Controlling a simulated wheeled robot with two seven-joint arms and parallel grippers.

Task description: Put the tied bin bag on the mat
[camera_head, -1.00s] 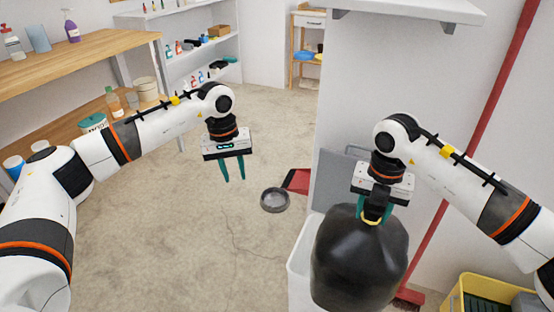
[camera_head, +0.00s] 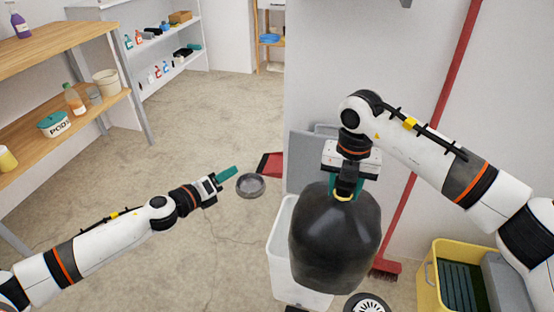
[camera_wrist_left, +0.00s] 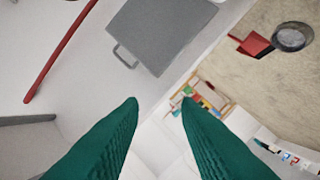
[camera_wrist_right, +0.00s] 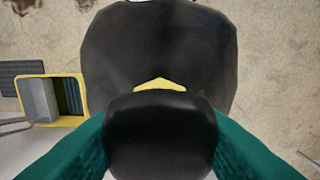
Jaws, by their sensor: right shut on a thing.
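The tied bin bag (camera_head: 335,240) is black and full, with a yellow tie at its neck. My right gripper (camera_head: 345,188) is shut on its gathered top, and the bag hangs below. In the right wrist view the bag (camera_wrist_right: 160,50) fills the middle, its knotted top between the green fingers. My left gripper (camera_head: 227,174) is empty and low on the left, pointing right. Its fingertips (camera_wrist_left: 160,103) are apart in the left wrist view.
A white bin (camera_head: 281,255) stands behind and left of the bag, a grey panel (camera_head: 312,160) beyond it. A red dustpan (camera_head: 270,164) and a grey bowl (camera_head: 251,185) lie on the floor. Left floor is open.

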